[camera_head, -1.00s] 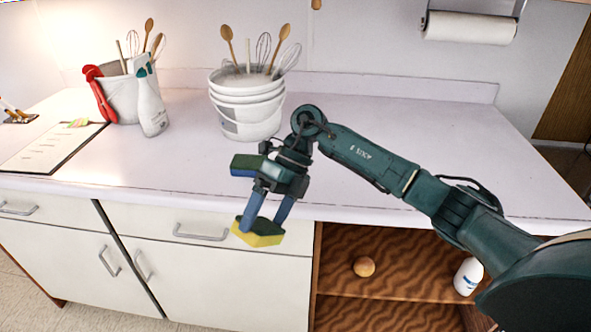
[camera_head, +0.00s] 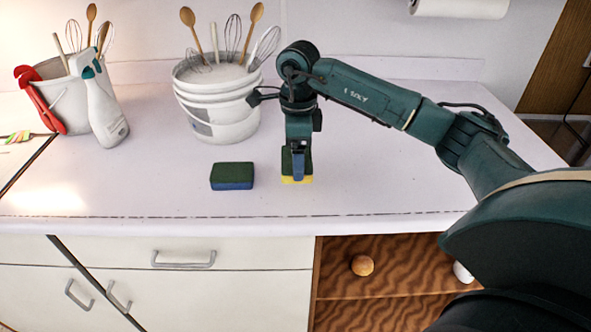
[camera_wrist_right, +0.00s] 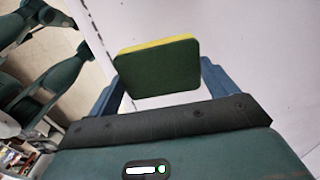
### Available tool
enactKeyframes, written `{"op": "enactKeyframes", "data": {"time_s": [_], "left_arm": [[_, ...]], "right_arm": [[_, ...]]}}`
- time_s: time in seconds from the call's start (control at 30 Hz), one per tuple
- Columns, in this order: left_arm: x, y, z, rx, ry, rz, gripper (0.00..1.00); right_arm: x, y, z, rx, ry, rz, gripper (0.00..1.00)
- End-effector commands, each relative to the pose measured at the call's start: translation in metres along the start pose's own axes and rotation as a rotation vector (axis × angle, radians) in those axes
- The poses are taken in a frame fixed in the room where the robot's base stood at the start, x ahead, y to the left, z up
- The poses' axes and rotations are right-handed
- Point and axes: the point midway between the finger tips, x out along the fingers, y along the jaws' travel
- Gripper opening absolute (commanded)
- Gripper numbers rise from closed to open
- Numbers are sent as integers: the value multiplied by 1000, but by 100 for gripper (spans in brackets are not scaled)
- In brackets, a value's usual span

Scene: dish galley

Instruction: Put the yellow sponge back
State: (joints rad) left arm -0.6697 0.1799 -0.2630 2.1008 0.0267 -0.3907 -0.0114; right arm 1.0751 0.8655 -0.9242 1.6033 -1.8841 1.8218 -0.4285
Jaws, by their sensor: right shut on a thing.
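The yellow sponge (camera_head: 297,181) has a dark green scouring side and is held in my right gripper (camera_head: 298,170), low at the countertop. In the right wrist view the sponge (camera_wrist_right: 158,68) sits between the two blue fingers of the right gripper (camera_wrist_right: 160,85), green face toward the camera with a yellow edge showing. I cannot tell whether it touches the counter. A blue sponge with a green top (camera_head: 232,176) lies on the counter just left of the held one, with a gap between them. My left gripper is not in view.
A white bucket (camera_head: 222,115) with whisks and wooden spoons stands behind the sponges. A spray bottle (camera_head: 104,110) and another bucket (camera_head: 62,98) with red-handled tool stand at left. Below the counter edge (camera_head: 250,225), an open shelf (camera_head: 390,282) holds a round orange-brown thing (camera_head: 362,265).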

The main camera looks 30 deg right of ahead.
Motion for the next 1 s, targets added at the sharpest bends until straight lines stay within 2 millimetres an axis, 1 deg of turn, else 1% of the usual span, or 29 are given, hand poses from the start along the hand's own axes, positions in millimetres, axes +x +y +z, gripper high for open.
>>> {"op": "enactKeyframes", "data": {"time_s": [0.03, 0.23, 0.4, 0.5, 0.63, 0.67, 0.8, 0.83, 1.0], "left_arm": [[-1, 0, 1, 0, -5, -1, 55], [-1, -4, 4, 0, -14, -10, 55], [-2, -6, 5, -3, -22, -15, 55], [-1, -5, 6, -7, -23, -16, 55], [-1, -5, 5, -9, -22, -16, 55], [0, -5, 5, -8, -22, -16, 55], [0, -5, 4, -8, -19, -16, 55], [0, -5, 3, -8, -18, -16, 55], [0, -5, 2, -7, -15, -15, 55]], "right_arm": [[6, 0, 0, 1, 1, 1, 64], [22, 0, 0, 0, 0, 2, 64], [46, 0, 0, 1, 0, 3, 64], [50, 0, 0, 1, -1, 0, 64], [50, 0, 0, 0, -2, 0, 64], [50, 0, 0, 0, -2, 0, 87], [50, 0, 0, 0, -2, 0, 99], [50, 0, 0, 0, -2, 0, 100], [50, 0, 0, 0, -2, 0, 100]]}}
